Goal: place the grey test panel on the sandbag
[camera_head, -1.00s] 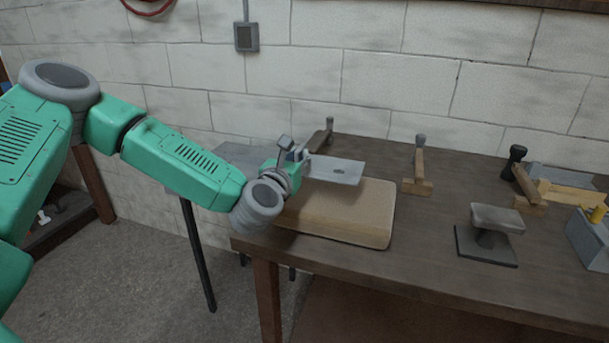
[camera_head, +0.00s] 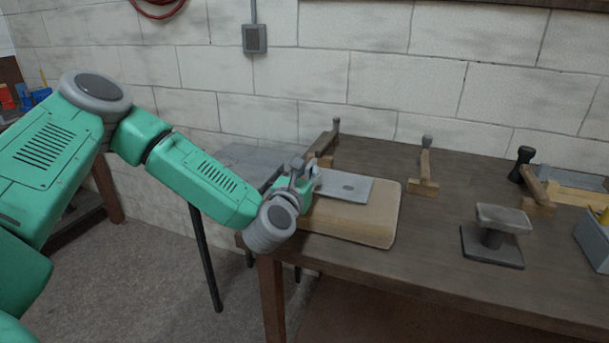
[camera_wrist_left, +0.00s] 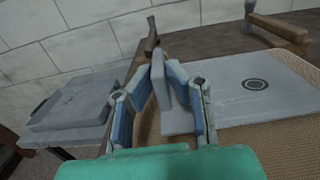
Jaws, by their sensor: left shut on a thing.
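The grey test panel (camera_head: 346,187) is a thin flat plate with a dark round mark. It lies level over the back part of the tan sandbag (camera_head: 352,222), very close to its top; I cannot tell if it touches everywhere. My left gripper (camera_head: 309,174) is shut on the panel's left edge. In the left wrist view the panel (camera_wrist_left: 262,86) extends to the right from the fingers (camera_wrist_left: 172,85), with the sandbag's woven surface (camera_wrist_left: 285,145) around and under it. My right gripper is not in view.
The sandbag sits at the left end of the dark wooden bench (camera_head: 420,260). Wooden hammers (camera_head: 424,165) and a small grey anvil-like stand (camera_head: 492,235) are to the right. A grey side table (camera_head: 243,158) stands left. A block wall is behind.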

